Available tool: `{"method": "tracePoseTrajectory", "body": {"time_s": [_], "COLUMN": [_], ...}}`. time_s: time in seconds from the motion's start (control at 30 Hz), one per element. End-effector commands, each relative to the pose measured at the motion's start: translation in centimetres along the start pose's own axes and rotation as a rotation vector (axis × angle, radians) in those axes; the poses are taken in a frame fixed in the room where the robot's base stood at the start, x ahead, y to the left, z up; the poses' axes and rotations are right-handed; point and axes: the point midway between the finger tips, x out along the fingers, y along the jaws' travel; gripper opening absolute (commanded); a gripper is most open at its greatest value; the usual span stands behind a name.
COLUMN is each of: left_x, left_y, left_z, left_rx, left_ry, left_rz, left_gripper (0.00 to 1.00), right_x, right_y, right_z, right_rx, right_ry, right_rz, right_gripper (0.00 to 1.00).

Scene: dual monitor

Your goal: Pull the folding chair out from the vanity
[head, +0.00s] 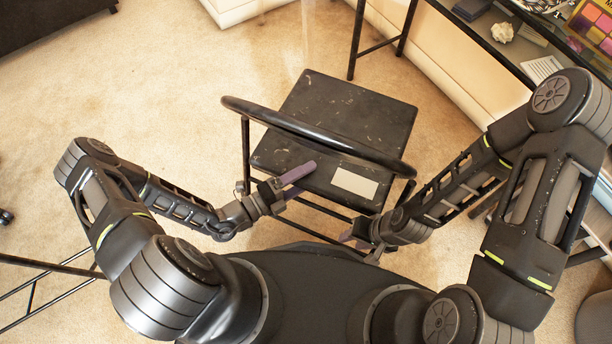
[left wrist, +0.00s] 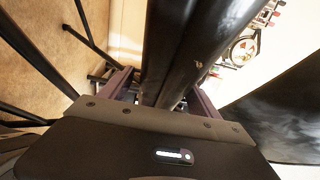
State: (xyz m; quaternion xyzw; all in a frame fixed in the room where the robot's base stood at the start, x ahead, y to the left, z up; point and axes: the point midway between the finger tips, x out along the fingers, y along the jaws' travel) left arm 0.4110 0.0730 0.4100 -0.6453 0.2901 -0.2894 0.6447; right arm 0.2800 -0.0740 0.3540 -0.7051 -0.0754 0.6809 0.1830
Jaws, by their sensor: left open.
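The black folding chair (head: 350,115) stands in the middle of the head view, with a scuffed flat seat and a curved top rail (head: 290,122) on the side toward me. A pale label (head: 354,183) is on the chair. My left gripper (head: 294,182) is at the left-centre of the chair's near side, fingers apart.
The vanity (head: 480,42) stands at the upper right, with a dark top, a pale front and black legs. An eyeshadow palette (head: 597,25) and a white rock-like object (head: 502,32) lie on it. Beige carpet (head: 190,90) is open to the chair's left.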

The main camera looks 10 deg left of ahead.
Motion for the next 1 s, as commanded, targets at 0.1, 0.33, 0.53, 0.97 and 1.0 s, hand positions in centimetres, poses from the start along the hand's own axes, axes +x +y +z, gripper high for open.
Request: {"method": "tracePoseTrajectory", "body": {"time_s": [0.1,0.33,0.53,0.97,1.0], "left_x": [-0.5,-3.6,-6.6,-7.8,-7.8], "left_y": [0.0,0.0,0.0,0.0,0.0], "left_z": [0.1,0.1,0.0,-0.1,-0.1], "left_rx": [0.001,0.001,0.000,-0.001,-0.001], "left_ry": [-0.001,-0.002,-0.001,0.002,0.002], "left_rz": [0.001,0.003,0.002,0.000,0.001], "left_gripper": [0.72,0.72,0.72,0.72,0.72], "right_x": [-0.1,-0.5,-0.7,-0.7,-0.7], "right_y": [0.0,-0.2,-0.3,-0.3,-0.3], "right_z": [0.0,0.0,0.0,0.0,0.0], "right_rx": [0.000,0.000,-0.001,-0.001,-0.001], "right_ry": [0.000,0.000,0.000,0.000,0.000], "right_rz": [0.000,0.000,0.000,0.000,0.000], "right_gripper": [0.36,0.36,0.36,0.36,0.36]}}
